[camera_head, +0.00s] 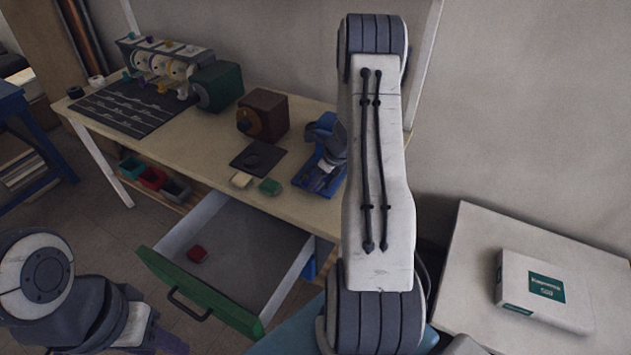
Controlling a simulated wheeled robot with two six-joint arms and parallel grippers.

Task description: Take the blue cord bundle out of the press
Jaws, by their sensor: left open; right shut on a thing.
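A blue open-topped holder (305,178), which seems to be the press, stands at the right part of the workbench. My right gripper (318,178) reaches down into it from behind my large white arm link. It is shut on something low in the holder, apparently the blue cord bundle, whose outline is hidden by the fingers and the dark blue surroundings. My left gripper (165,344) is at the bottom left, in front of the drawer and away from the bench top; its fingers are partly cut off by the frame edge.
The workbench (200,140) carries a brown box (268,112), a green box (220,84), a dark mat (130,105), a spool rack (160,65) and small cream and green blocks. A white box (540,290) lies right.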

